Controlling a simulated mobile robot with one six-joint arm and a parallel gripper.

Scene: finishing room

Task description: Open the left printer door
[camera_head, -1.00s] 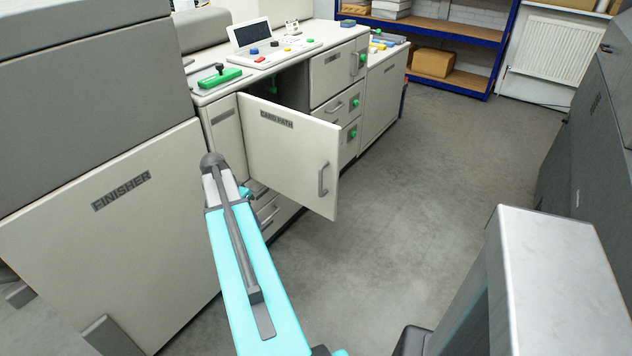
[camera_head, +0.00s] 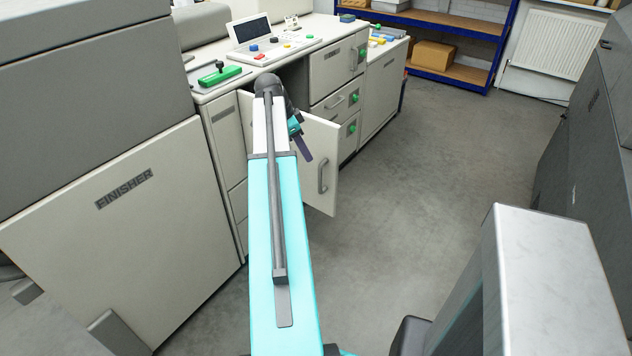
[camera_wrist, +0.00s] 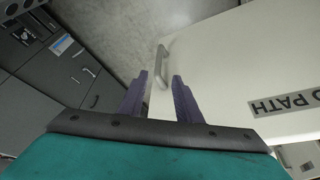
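The left printer door (camera_head: 319,146) stands swung open from the beige cabinet, with a grey bar handle (camera_head: 322,175) near its free edge. In the wrist view the door (camera_wrist: 225,62), lettered "PATH", fills the right side, and its handle (camera_wrist: 161,66) is just beyond the fingertips. My gripper (camera_wrist: 159,80) has its two purple fingers apart with nothing between them. In the head view my gripper (camera_head: 304,150) is in front of the door, left of the handle; my arm hides much of the door.
The finisher (camera_head: 125,235) stands at left. A green-handled device (camera_head: 219,76) and a control panel (camera_head: 275,50) sit on the cabinet top. Other drawers and doors are shut. A dark machine (camera_head: 598,140) stands at right. The floor between is clear.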

